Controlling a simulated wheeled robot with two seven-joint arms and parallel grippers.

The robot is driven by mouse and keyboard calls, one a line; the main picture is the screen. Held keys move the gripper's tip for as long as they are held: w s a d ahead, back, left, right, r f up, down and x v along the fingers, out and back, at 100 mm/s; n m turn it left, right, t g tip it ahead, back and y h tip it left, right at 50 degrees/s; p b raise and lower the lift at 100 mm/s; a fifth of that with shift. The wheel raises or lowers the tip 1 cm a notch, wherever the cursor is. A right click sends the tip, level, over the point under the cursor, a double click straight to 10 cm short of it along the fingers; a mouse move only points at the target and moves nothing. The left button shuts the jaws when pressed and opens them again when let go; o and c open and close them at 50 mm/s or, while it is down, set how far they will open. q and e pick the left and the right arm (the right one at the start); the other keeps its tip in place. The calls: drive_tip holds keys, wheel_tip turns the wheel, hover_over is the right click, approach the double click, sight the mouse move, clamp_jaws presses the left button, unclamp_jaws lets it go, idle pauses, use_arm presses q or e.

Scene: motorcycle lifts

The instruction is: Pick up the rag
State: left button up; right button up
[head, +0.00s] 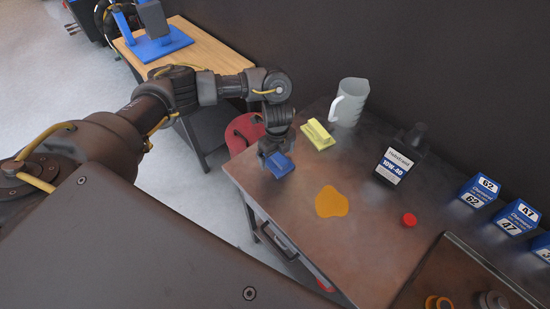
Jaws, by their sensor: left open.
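My left gripper (272,152) points down over the left part of the brown workbench (375,250). It is open. A small blue folded piece (280,166), which looks like a rag, lies right under its fingers; I cannot tell whether the fingers touch it. Part of the blue piece is hidden by the gripper. A yellow block-like piece (318,135), perhaps a cloth or sponge, lies just to the right and behind. My right gripper is not in view.
An amber puddle (331,202), a white jug (349,102), a black oil bottle (400,158) and a red cap (409,220) are on the bench. Blue boxes (479,190) stand at the right.

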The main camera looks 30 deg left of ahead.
use_arm(q)
drive_tip(key=shift+f, duration=0.45)
drive_tip(key=shift+c, duration=0.2)
drive_tip(key=c, duration=1)
drive_tip(key=shift+r, duration=0.15)
